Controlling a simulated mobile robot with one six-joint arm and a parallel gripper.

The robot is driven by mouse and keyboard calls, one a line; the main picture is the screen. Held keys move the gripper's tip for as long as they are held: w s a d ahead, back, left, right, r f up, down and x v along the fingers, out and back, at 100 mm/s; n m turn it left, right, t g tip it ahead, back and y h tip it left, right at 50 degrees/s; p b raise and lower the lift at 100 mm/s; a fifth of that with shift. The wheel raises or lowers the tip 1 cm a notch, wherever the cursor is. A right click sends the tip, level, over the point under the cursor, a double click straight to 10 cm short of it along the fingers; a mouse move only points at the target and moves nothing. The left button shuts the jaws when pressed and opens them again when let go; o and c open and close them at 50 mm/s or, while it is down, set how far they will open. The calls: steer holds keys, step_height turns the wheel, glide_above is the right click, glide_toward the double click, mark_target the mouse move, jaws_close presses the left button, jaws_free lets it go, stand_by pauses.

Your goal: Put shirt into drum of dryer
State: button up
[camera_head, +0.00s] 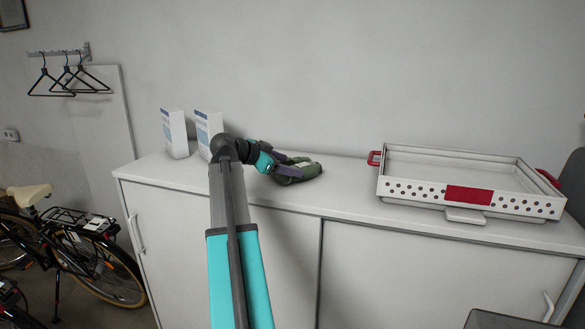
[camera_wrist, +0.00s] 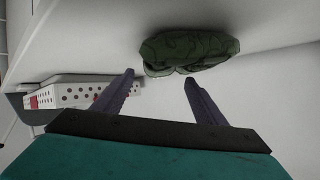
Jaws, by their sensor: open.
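A crumpled dark green shirt (camera_head: 297,170) lies on top of the white cabinet, near the middle of the head view. In the wrist view the shirt (camera_wrist: 190,47) is just beyond my fingertips. My gripper (camera_head: 283,164) is at the shirt's left side, low over the cabinet top. In the wrist view my gripper (camera_wrist: 160,78) has its two fingers apart with nothing between them, pointing toward the shirt. I cannot tell whether a finger touches the cloth. The dryer and its drum are not recognisable in either view.
The white cabinet (camera_head: 345,203) has sliding doors. Two white boxes (camera_head: 174,134) stand left of my gripper. A white perforated tray (camera_head: 415,192) with red handles sits on the right. Bicycles (camera_head: 90,250) and wall hangers (camera_head: 67,75) are at the left.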

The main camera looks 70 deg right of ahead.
mark_target(299, 166)
steer(key=shift+s+d+f, duration=0.15)
steer(key=shift+d+f, duration=0.05)
steer(key=shift+d, duration=0.1)
steer(key=shift+p+x, duration=1.25)
steer(key=shift+x, duration=1.35)
steer(key=shift+a+f, duration=0.1)
steer(key=shift+a, duration=0.05)
steer(key=shift+s, duration=0.1)
steer(key=c, duration=1.4)
steer(key=shift+o, duration=0.2)
